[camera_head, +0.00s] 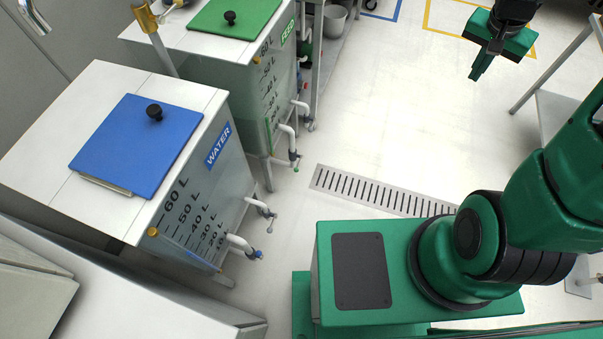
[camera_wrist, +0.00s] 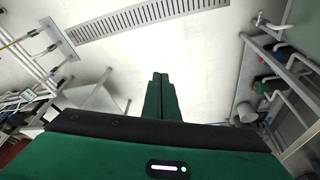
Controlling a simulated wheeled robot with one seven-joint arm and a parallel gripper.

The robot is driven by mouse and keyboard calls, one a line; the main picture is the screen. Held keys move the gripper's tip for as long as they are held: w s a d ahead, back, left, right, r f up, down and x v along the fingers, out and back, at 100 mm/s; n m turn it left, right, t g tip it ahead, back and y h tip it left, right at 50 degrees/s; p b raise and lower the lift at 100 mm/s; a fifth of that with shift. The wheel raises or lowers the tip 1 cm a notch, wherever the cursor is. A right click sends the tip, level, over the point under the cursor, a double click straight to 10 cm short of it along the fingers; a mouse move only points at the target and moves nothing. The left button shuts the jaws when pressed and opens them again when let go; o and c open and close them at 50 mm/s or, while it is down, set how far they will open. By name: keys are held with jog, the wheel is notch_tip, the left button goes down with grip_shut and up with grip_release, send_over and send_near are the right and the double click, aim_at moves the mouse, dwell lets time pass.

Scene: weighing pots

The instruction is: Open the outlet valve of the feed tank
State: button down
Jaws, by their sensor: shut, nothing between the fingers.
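The feed tank (camera_head: 256,84) stands at the upper left in the head view, with a green lid (camera_head: 235,18) and a FEED label. Two bent pipes with small valves come out of its lower right side. The lower pipe's valve (camera_head: 296,160) has a green part at its end; whether it is open or shut is too small to tell. My gripper (camera_head: 478,72) hangs at the upper right, well apart from the tank, over bare floor. Its fingers (camera_wrist: 160,82) are together and empty in the wrist view.
The water tank (camera_head: 200,195), with a blue lid and two outlet pipes, stands nearer on the left. A floor drain (camera_head: 380,192) lies between the tanks and my base. A grey pot (camera_head: 333,20) is behind the feed tank. Open floor separates my gripper from the tanks.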

jog(key=w+a+f+t, duration=0.1)
jog(key=w+a+f, duration=0.2)
jog(key=w+f, duration=0.6)
jog(key=w+a+f+m+t+y, duration=0.1)
jog(key=w+a+f, duration=0.35)
jog(key=f, duration=0.35)
jog(key=w+a+f+m+t, duration=0.1)
jog(key=w+a+f, duration=0.3)
jog(key=a+f, duration=0.3)
jog(key=w+a+f+m+t+y, duration=0.1)
jog(key=w+a+f+t, duration=0.1)
jog(key=w+a+f, duration=0.5)
jog(key=s+a+f+m+t+y, duration=0.1)
jog(key=s+a+f+m, duration=0.2)
jog(key=f, duration=0.7)
jog(key=s+a+f+y, duration=0.1)
jog(key=s+a+f, duration=0.2)
jog(key=a+f, duration=0.45)
jog(key=s+a+f+m+t+y, duration=0.1)
jog(key=s+a+f+m+t, duration=0.3)
jog(key=s+f, duration=1.25)
jog(key=w+a+f+g, duration=0.1)
jog(key=w+a+f, duration=0.3)
jog(key=w+a, duration=0.2)
jog(key=shift+w+f+m, duration=0.4)
jog(key=shift+w, duration=0.5)
jog(key=shift+a, duration=0.1)
